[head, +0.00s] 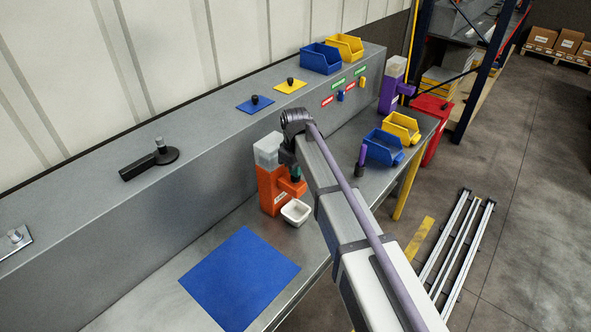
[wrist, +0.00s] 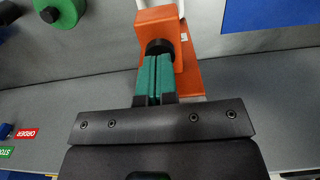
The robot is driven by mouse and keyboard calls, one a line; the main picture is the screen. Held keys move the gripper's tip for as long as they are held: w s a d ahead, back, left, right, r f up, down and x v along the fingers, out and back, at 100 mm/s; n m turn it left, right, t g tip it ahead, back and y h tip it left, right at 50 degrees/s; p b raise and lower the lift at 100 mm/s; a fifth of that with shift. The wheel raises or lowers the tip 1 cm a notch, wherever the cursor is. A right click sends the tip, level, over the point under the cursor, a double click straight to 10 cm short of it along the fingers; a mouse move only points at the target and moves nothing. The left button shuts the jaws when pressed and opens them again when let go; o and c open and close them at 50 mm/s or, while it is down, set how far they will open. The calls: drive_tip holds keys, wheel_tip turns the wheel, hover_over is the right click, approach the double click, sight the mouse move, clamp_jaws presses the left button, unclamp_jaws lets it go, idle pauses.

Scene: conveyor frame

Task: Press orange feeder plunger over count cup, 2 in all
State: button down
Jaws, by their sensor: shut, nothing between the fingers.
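The orange feeder (head: 271,192) with a clear hopper (head: 268,150) stands on the bench against the raised ledge. Its orange arm (wrist: 155,22) carries a black plunger (wrist: 160,47) in the wrist view. The white count cup (head: 296,212) sits under that arm; in the wrist view only slivers of white beside the arm show, most of it being hidden. My gripper (head: 296,174) is over the feeder's arm. Its green fingers (wrist: 153,62) are shut and empty, their tips overlapping the plunger's edge in the wrist view. I cannot tell whether they touch it.
A blue mat (head: 240,279) lies on the bench in front. A purple feeder (head: 393,88), a blue bin (head: 384,147), a yellow bin (head: 402,127) and a dark post with a purple top (head: 361,160) stand farther along. The ledge (head: 215,130) rises behind the orange feeder.

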drive_tip(key=shift+f, duration=0.1)
drive_tip(key=shift+f+b, duration=1)
drive_tip(key=shift+b, duration=0.1)
drive_tip(key=shift+r, duration=0.2)
wheel_tip(320, 180, up, 6)
drive_tip(key=p, duration=0.6)
idle(1.5)
wheel_tip(320, 180, up, 5)
drive_tip(key=p, duration=0.5)
wheel_tip(320, 180, down, 9)
drive_tip(key=b, duration=0.9)
drive_tip(key=shift+f, duration=0.2)
